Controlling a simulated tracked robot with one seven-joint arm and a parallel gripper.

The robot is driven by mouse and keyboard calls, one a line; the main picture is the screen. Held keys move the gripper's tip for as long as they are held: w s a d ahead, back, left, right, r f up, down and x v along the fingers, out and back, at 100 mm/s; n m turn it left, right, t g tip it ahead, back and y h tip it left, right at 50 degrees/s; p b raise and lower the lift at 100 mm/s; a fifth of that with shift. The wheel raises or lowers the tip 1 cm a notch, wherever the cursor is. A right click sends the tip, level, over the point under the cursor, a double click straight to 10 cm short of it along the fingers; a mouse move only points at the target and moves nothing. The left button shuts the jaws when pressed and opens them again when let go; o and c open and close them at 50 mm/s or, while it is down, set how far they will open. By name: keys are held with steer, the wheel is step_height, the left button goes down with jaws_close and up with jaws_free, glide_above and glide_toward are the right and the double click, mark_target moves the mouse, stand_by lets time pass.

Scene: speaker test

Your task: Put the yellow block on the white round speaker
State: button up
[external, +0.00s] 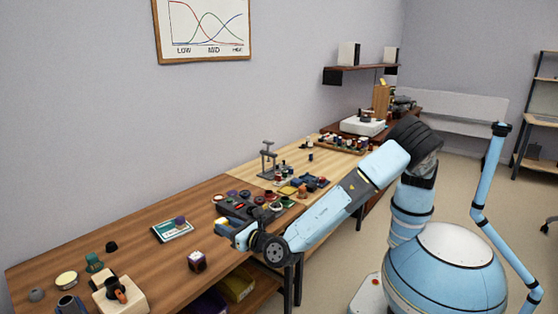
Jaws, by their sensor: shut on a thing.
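My gripper (224,228) is at the end of the lowered arm, above the front edge of the wooden table (130,240). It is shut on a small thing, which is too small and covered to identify. I cannot tell whether this is the yellow block. A flat yellow piece (287,190) lies among the clutter behind the gripper. A pale round disc (67,280) lies at the table's left end. I cannot tell whether it is the white round speaker.
A flat teal-edged panel (173,231) lies farther left. A cream box (118,295) stands at the near left. A grey stand (268,160) rises behind the clutter. Bare wood shows between them.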

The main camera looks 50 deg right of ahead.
steer(key=d+r+m+h, duration=0.1)
steer(key=d+h, duration=0.3)
steer(key=d, duration=1.5)
steer(key=shift+r+m, duration=0.15)
steer(key=shift+m, duration=0.65)
steer(key=s+d+r+m+g+h, duration=0.1)
steer(key=s+d, duration=0.2)
steer(key=d, duration=0.8)
steer(key=s+d+r+m+h, duration=0.1)
steer(key=s+d+h, duration=0.15)
steer(key=d, duration=0.85)
glide_above(276, 208)
steer(key=s, duration=0.2)
step_height(276, 208, down, 10)
steer(key=shift+w+d+f+y, duration=0.1)
steer(key=shift+w+f+y, duration=0.1)
steer(key=shift+f, duration=0.55)
steer(key=shift+w+d+f+y, duration=0.1)
steer(key=shift+f+y, duration=0.05)
steer(key=shift+f, duration=0.6)
steer(key=shift+f, duration=0.1)
steer(key=o, duration=1)
